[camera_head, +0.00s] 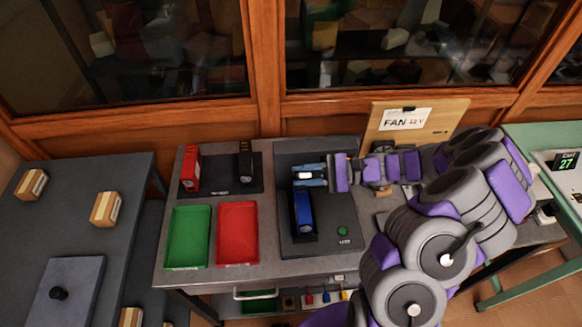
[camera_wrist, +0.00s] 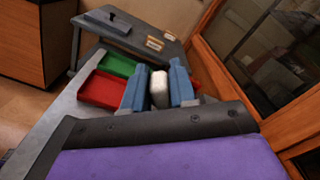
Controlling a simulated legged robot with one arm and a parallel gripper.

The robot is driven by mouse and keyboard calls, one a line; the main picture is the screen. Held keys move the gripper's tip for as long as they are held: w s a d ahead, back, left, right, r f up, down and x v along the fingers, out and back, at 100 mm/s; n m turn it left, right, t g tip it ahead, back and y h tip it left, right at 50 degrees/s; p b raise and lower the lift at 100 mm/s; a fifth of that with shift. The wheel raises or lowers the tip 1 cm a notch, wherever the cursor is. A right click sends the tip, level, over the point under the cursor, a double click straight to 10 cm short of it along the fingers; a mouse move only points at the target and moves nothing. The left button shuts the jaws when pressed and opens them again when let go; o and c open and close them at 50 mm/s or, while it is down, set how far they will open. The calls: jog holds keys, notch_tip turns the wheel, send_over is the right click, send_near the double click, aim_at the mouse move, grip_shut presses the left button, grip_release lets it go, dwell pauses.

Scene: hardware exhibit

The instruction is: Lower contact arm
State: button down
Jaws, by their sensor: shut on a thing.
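My gripper (camera_head: 310,172) reaches in from the right over the dark test board (camera_head: 326,240). Its blue fingers are shut on a small white piece, which looks like the end of the contact arm (camera_head: 304,175). In the wrist view, the white piece (camera_wrist: 160,88) stands between the two blue fingers (camera_wrist: 158,92). A blue block (camera_head: 302,208) sits in a black holder on the board, just in front of the gripper. The rest of the contact arm is hidden by the fingers, and its angle cannot be told.
A green tray (camera_head: 188,237) and a red tray (camera_head: 238,234) lie left of the board. Behind them, a red block (camera_head: 191,167) and a black block (camera_head: 245,161) stand on a dark mat. A wooden FAN sign (camera_head: 412,127) stands behind my arm. A green button (camera_head: 343,231) is on the board.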

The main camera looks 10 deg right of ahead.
send_over(306, 220)
jog(key=f, duration=0.7)
jog(key=shift+w, duration=0.25)
jog(key=shift+s+f, duration=0.2)
jog(key=shift+f, duration=1.1)
jog(key=shift+r, duration=0.15)
jog(key=c, duration=1)
grip_release()
jog(key=shift+w, duration=0.15)
jog(key=d+p, duration=0.2)
jog(key=d, duration=1.5)
jog(key=shift+d, duration=0.3)
